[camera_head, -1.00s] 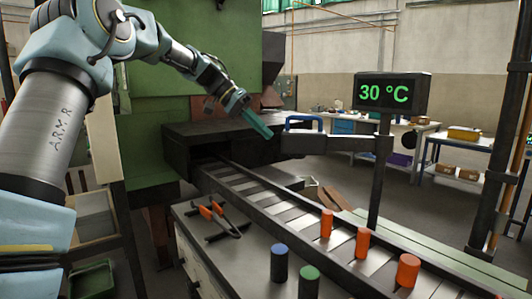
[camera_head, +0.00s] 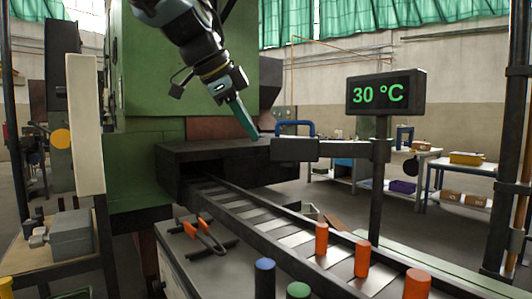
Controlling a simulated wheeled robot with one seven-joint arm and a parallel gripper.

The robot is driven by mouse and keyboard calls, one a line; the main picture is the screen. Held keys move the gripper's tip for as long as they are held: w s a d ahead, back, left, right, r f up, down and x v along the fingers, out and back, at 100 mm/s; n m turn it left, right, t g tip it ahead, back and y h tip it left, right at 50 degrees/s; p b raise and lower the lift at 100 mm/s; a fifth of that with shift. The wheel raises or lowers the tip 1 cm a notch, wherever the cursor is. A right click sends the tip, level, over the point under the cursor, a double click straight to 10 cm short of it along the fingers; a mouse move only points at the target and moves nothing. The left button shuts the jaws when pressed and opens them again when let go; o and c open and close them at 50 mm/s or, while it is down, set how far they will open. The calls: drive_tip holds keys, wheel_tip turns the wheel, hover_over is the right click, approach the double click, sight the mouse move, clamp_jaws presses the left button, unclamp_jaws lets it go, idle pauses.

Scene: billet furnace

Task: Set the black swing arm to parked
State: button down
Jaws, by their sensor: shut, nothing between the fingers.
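The black swing arm (camera_head: 340,149) reaches left from a dark post (camera_head: 378,190), roughly level. Its thick black end (camera_head: 295,151) stands beside the mouth of the dark furnace housing (camera_head: 185,157). A blue loop handle (camera_head: 295,124) rises from the top of that end. My gripper (camera_head: 246,122) comes down from the upper left with its teal fingers shut and empty. The fingertips are just left of the swing arm's free end and the handle. I cannot tell whether they touch the arm.
A display reading 30 °C (camera_head: 386,93) tops the post. A roller conveyor (camera_head: 262,216) leads from the furnace mouth, with several orange cylinders (camera_head: 321,240) on it. Red-handled tongs (camera_head: 206,228) and blue (camera_head: 265,280) and green cylinders (camera_head: 298,291) are on the bench in front.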

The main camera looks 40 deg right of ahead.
drive_tip(key=w+d+f+p, duration=0.3)
drive_tip(key=d+f+p, duration=0.1)
drive_tip(key=d+f, duration=0.2)
drive_tip(key=shift+d, duration=0.75)
